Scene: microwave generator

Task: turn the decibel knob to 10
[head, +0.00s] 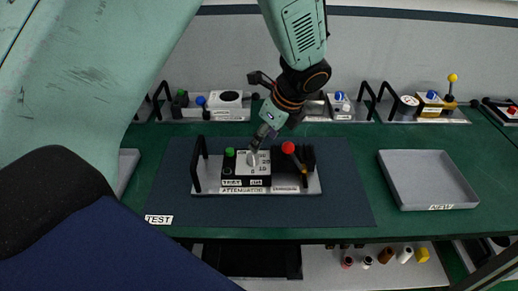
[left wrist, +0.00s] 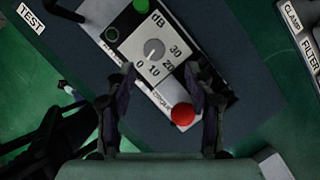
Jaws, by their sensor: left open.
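The decibel knob (head: 252,159) is a small grey dial on the white face of the attenuator unit (head: 230,182). In the left wrist view the knob (left wrist: 154,49) sits beside a printed dB scale with 0, 10, 20 and 30. I cannot tell exactly which mark it points to. My left gripper (head: 263,137) is above the unit, pointing down. In the left wrist view its open fingers (left wrist: 160,78) are apart on either side, near the knob's panel, with nothing held. My right gripper is not in view.
A red ball-topped lever (head: 288,148) stands right of the knob, and a green button (head: 230,152) left of it. The unit's tray has a black handle (head: 196,165) at the left. A grey empty tray (head: 425,178) lies right. Other modules line the back.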

